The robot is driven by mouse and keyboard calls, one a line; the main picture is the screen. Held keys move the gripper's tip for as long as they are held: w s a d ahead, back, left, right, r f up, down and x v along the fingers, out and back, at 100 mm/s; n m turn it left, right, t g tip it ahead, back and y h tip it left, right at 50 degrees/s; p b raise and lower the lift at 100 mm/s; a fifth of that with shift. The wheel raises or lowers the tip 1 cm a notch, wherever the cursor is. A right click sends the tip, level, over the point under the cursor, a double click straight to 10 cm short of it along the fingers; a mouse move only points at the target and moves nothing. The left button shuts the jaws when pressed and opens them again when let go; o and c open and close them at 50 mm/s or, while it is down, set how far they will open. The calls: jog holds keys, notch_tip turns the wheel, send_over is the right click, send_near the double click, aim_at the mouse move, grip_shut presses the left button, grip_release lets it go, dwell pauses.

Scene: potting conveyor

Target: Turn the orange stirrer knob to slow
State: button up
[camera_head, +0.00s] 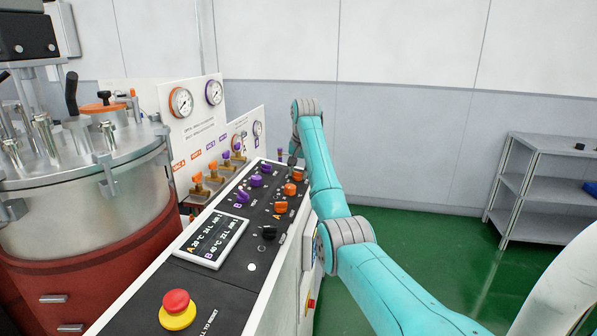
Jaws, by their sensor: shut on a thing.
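Several orange knobs stand in a row on the dark top of the control panel (228,214): a near one (281,207), a middle one (290,189) and a far one (297,175). Their small labels are too small to read, so I cannot tell which is the stirrer knob or how it is set. My gripper (293,162) points down at the far end of this row, shut on what appears to be the far orange knob. My teal arm hides part of the fingers and of the panel's right edge.
Purple knobs (254,181) run along the panel's left side. A black knob (268,233), a display (211,240) and a red emergency button (177,302) are nearer. Valves with orange handles (198,178) and a steel tank (85,190) stand left. Grey shelves (510,190) stand right.

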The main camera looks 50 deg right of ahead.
aim_at(301, 183)
jog(key=shift+f, duration=0.1)
jog(key=o, duration=1.2)
jog(key=shift+c, duration=0.2)
jog(key=v, duration=0.6)
jog(key=shift+r, duration=0.3)
jog(key=shift+s+a+r, duration=0.2)
jog(key=shift+r, duration=0.25)
